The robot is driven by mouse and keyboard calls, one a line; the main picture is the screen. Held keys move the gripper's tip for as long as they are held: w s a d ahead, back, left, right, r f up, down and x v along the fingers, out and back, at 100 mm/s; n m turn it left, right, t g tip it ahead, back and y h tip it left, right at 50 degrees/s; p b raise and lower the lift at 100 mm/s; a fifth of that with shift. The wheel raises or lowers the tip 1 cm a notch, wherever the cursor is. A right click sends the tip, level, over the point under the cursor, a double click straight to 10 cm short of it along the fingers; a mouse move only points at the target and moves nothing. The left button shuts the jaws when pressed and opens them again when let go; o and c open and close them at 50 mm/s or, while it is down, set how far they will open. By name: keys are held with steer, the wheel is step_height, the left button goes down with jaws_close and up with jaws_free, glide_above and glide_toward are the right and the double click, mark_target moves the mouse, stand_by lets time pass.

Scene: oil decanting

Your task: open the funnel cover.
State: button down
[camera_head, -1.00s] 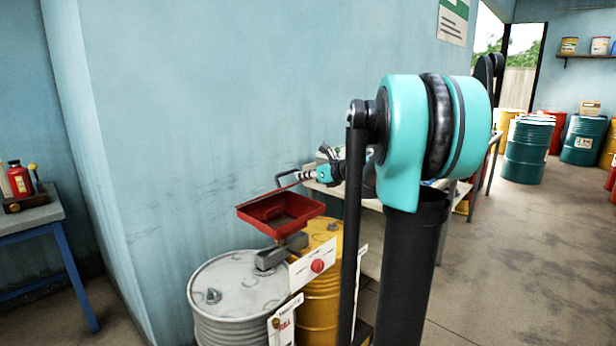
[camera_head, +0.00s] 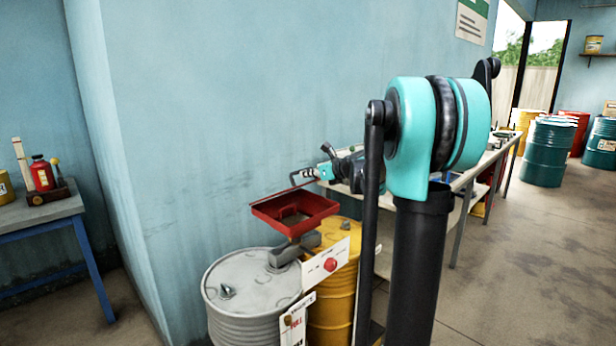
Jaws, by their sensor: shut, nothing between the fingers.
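The red square funnel (camera_head: 297,228) sits over the grey and yellow drums, with its dark inside partly showing from above. A thin red strip slopes up from its back left edge towards my gripper. It may be the cover seen edge-on, but I cannot tell how far the cover is tilted. My gripper (camera_head: 294,178) is shut, above the funnel's back side near the blue wall. It is small in view, and I cannot tell whether it touches the strip.
A grey drum (camera_head: 246,290) and a yellow drum (camera_head: 333,283) stand under the funnel. A workbench (camera_head: 466,178) with items runs along the wall behind my arm. A blue-legged table (camera_head: 45,211) stands at left. Open floor lies at right.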

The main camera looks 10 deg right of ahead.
steer(key=shift+w+a+r+g+h, duration=0.2)
steer(key=shift+w+a+r+g, duration=0.15)
steer(key=shift+r, duration=0.25)
steer(key=shift+w+a+r+g+h, duration=0.25)
steer(key=shift+w+r, duration=0.15)
steer(key=shift+r, duration=0.2)
steer(key=w+a+r+g+h, duration=0.1)
steer(key=w+a+r+g, duration=0.1)
steer(key=w+a+r, duration=0.5)
steer(key=shift+w+a+r, duration=0.15)
steer(key=shift+w+a, duration=1.25)
steer(key=shift+w, duration=1.85)
steer(key=shift+h, duration=0.25)
steer(key=shift+d, duration=0.1)
